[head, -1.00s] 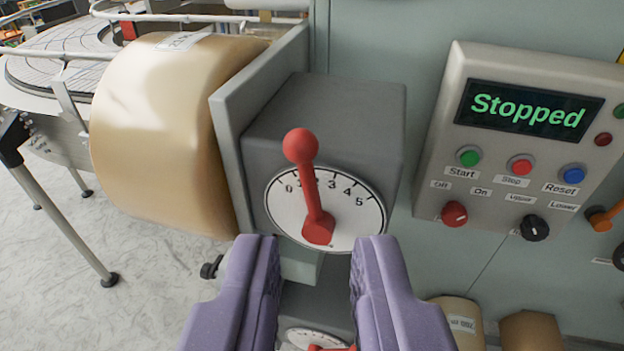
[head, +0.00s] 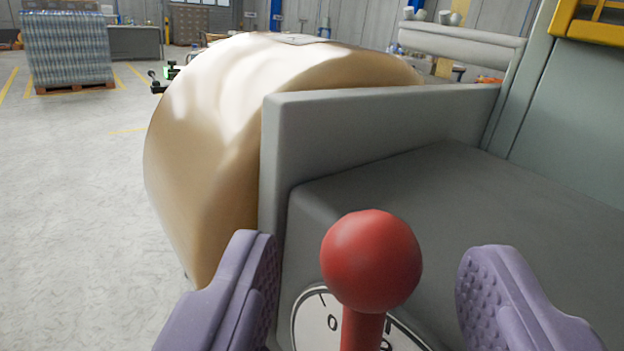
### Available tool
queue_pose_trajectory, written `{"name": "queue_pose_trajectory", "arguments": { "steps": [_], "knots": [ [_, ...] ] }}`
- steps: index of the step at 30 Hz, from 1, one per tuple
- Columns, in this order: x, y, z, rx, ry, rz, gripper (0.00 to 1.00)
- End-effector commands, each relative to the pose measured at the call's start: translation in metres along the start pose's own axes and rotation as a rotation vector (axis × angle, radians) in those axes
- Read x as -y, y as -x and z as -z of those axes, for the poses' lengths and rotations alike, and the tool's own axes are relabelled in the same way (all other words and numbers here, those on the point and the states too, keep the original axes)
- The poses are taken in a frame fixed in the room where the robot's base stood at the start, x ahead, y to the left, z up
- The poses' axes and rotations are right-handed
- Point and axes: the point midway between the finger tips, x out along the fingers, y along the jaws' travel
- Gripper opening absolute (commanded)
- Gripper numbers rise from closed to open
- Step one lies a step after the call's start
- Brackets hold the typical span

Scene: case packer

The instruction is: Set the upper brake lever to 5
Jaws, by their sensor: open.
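The upper brake lever (head: 371,262) has a red ball knob on a red shaft, close in front of the camera. Its lower shaft and pivot are below the picture. Behind it a strip of the white dial (head: 318,318) shows, with a 0 left of the shaft; the other numbers are hidden or cut off. My gripper (head: 371,275) is open, with one purple finger on each side of the knob and a visible gap on both sides. Neither finger appears to touch it.
The grey brake housing (head: 450,190) and its upright side plate (head: 370,125) stand right behind the knob. A large tan film roll (head: 205,150) is on the left. Open floor (head: 70,220) lies at far left, with a wrapped pallet (head: 68,50) beyond.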

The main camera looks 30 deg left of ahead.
Motion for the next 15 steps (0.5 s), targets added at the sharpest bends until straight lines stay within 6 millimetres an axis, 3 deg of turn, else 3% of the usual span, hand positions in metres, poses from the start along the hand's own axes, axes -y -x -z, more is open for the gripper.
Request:
{"name": "queue_pose_trajectory", "arguments": {
  "steps": [6,15],
  "knots": [
    [0.000,-0.036,-0.001,0.000,0.002,0.001,0.58],
    [-0.001,-0.049,0.001,-0.001,0.002,-0.003,0.58]
  ]
}}
